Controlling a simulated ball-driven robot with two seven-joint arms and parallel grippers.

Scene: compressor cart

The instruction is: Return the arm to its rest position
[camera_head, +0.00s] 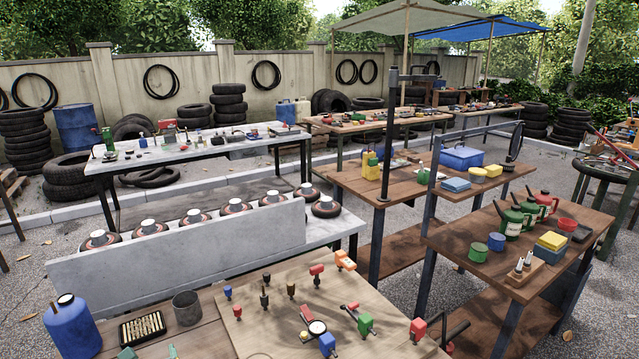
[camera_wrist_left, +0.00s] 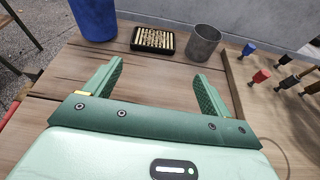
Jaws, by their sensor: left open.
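My left gripper (camera_wrist_left: 158,88) is open in the left wrist view, with its two green fingers apart and nothing between them. Bare wooden tabletop (camera_wrist_left: 150,75) shows between and beyond the fingers. In the head view only its fingertips (camera_head: 149,353) show at the bottom edge, over the near bench. A black tray of small brass-coloured pieces (camera_wrist_left: 153,40), a grey metal cup (camera_wrist_left: 203,43) and a blue container (camera_wrist_left: 94,18) stand beyond the fingers, apart from them. My right gripper is in neither view.
The head view shows a pale board (camera_head: 285,325) with several coloured fittings on the near bench. A grey upright panel (camera_head: 170,257) stands behind the bench. The blue container (camera_head: 72,325), tray (camera_head: 142,329) and cup (camera_head: 187,308) line its left side. Other tables lie farther back.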

